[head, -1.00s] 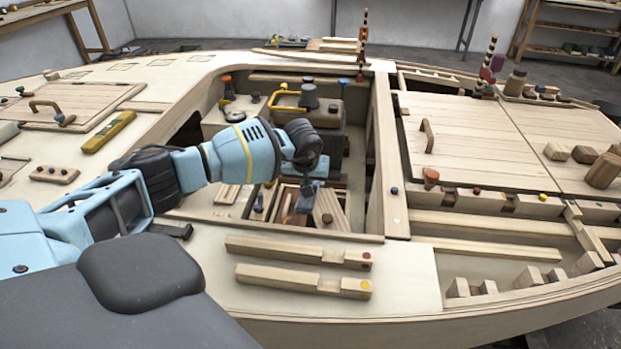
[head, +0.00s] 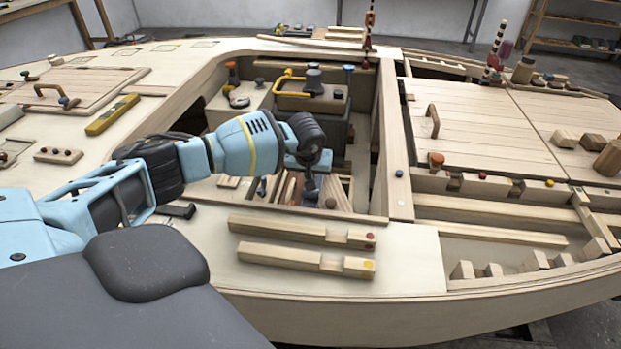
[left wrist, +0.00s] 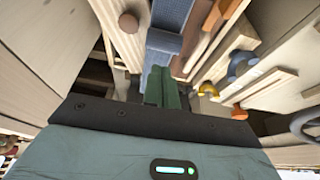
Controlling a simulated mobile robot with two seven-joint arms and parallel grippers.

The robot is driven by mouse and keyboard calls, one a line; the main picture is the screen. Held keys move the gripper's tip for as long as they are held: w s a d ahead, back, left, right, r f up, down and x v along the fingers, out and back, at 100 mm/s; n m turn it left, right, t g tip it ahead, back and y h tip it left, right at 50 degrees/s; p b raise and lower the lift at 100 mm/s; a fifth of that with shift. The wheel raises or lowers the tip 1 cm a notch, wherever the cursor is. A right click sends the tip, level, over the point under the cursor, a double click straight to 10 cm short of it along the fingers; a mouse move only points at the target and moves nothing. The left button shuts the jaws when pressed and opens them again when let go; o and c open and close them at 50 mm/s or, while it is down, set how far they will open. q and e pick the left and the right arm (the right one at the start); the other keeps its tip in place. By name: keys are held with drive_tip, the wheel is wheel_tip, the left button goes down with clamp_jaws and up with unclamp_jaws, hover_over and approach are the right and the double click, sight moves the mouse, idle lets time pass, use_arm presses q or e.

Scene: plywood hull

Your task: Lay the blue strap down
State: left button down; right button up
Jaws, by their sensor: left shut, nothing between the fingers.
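My left gripper (head: 311,183) reaches down into the open well in the middle of the deck. In the left wrist view its two green fingers (left wrist: 163,80) are together with nothing between them. A blue, woven-looking strip (left wrist: 165,40), which looks like the blue strap, lies just beyond the fingertips and runs toward the top edge of that view. I cannot tell whether the fingertips touch it. In the head view I cannot make the strap out clearly beside the gripper. My right gripper is out of view.
The well has wooden side walls (head: 392,150). A box with a yellow handle (head: 288,77) stands at its back. Two notched wooden bars (head: 290,258) lie on the deck in front. A slatted hatch (head: 470,125) is at the right, and a yellow level (head: 112,115) at the left.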

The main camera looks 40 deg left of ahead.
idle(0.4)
use_arm(q)
drive_tip(key=s+d+r+p, duration=0.4)
drive_tip(key=s+r, duration=0.3)
drive_tip(key=r, duration=0.2)
drive_tip(key=shift+s+d+r, duration=0.3)
drive_tip(key=shift+s+d, duration=0.05)
drive_tip(key=shift+d, duration=0.05)
idle(0.5)
